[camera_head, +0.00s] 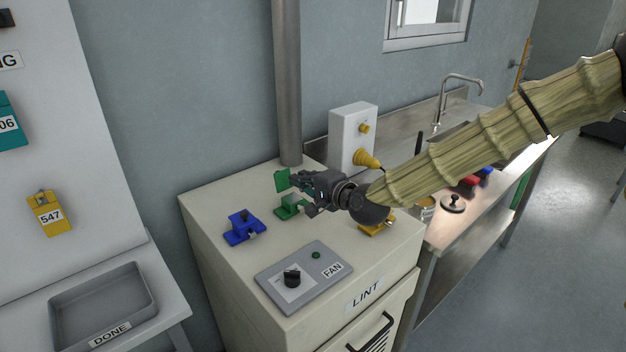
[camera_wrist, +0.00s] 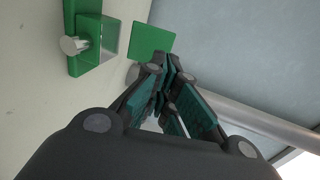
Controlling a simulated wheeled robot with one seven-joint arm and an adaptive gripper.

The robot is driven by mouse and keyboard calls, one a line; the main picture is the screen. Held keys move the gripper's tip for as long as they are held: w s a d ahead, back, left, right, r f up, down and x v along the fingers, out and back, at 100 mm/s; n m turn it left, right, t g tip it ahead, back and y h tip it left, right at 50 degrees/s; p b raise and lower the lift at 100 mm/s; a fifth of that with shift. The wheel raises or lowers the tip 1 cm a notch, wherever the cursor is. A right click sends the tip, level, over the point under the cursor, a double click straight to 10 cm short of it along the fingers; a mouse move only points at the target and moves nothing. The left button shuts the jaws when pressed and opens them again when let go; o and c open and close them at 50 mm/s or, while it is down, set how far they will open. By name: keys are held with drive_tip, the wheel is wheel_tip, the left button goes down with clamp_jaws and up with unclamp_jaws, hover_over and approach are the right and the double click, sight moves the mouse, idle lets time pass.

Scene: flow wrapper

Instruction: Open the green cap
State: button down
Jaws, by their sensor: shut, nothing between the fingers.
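The green cap (camera_head: 282,180) stands raised, roughly upright, at the back of its green base (camera_head: 290,207) on the cream cabinet top. In the wrist view the cap (camera_wrist: 151,40) is a flat green square standing apart from the top of the base (camera_wrist: 84,62), which has a box-like part and a silver round-ended pin (camera_wrist: 74,45). My gripper (camera_head: 300,179) reaches in from the right, just beside the cap. In the wrist view my gripper (camera_wrist: 168,72) is shut and empty, its tips close below the cap; I cannot tell whether they touch it.
A blue latch unit (camera_head: 243,228) sits left of the green one. A yellow one (camera_head: 376,228) is partly hidden under my arm. The FAN panel (camera_head: 303,276) lies in front. A metal pole (camera_head: 288,85) and a white box with yellow plug (camera_head: 353,138) stand behind.

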sight(288, 174)
drive_tip(key=shift+p+x, duration=0.45)
drive_tip(key=shift+x, duration=1.45)
drive_tip(key=shift+w+f, duration=0.15)
drive_tip(key=shift+f, duration=0.05)
drive_tip(key=shift+d+r, duration=0.15)
